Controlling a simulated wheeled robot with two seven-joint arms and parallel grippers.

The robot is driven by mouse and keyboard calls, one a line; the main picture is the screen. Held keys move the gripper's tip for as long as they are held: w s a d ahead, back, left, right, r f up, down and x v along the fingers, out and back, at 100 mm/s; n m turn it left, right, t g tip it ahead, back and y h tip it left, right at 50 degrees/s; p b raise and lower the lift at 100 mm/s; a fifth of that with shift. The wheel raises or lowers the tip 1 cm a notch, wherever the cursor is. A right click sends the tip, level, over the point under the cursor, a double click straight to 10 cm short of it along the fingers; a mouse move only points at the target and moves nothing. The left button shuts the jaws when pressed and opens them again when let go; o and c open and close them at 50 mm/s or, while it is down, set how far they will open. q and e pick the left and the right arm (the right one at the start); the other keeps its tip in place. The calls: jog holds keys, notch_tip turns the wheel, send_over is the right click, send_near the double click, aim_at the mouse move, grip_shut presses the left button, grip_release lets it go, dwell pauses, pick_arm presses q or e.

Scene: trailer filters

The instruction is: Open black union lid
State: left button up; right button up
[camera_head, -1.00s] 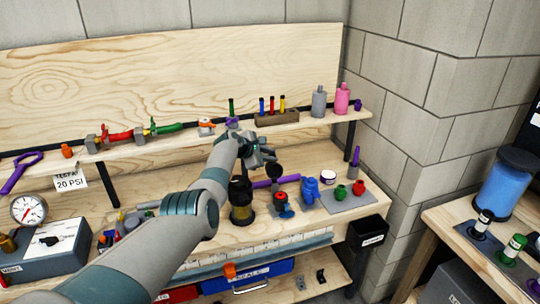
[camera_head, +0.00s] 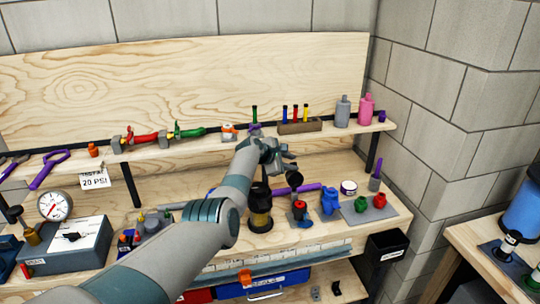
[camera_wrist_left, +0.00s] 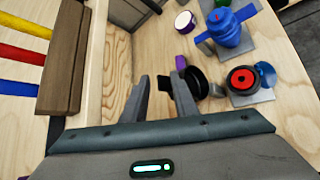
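A round black part (camera_head: 295,178), possibly the black union lid, stands over the bench beside a purple bar (camera_head: 310,187). In the left wrist view a round black cup-like part (camera_wrist_left: 197,83) lies just beyond my fingers, next to a purple piece (camera_wrist_left: 181,62). A black-topped amber canister (camera_head: 260,208) stands to its left in the head view. My left gripper (camera_head: 280,160) hangs above and slightly left of the black part. Its fingers (camera_wrist_left: 160,90) are apart with nothing between them, and I cannot tell whether one touches the part. My right gripper is not in view.
A red-and-black fitting (camera_head: 300,211), a blue fitting (camera_head: 330,201) and a grey plate (camera_head: 372,213) with red and green parts stand close on the right. The shelf behind holds a wooden pen block (camera_head: 300,127) and bottles. A gauge box (camera_head: 70,245) is at left.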

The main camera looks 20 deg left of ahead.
pick_arm(q)
jog(key=v, duration=0.1)
jog(key=p+v, duration=0.1)
jog(key=v, duration=0.1)
jog(key=shift+w+a+f+p, duration=0.1)
jog(key=shift+a+f+p, duration=0.05)
jog(key=shift+a+p, duration=0.15)
jog(key=b+v, duration=0.2)
jog(key=v, duration=1.2)
jog(key=shift+d+r, duration=0.25)
jog(key=shift+r, duration=0.1)
jog(key=shift+s, duration=0.25)
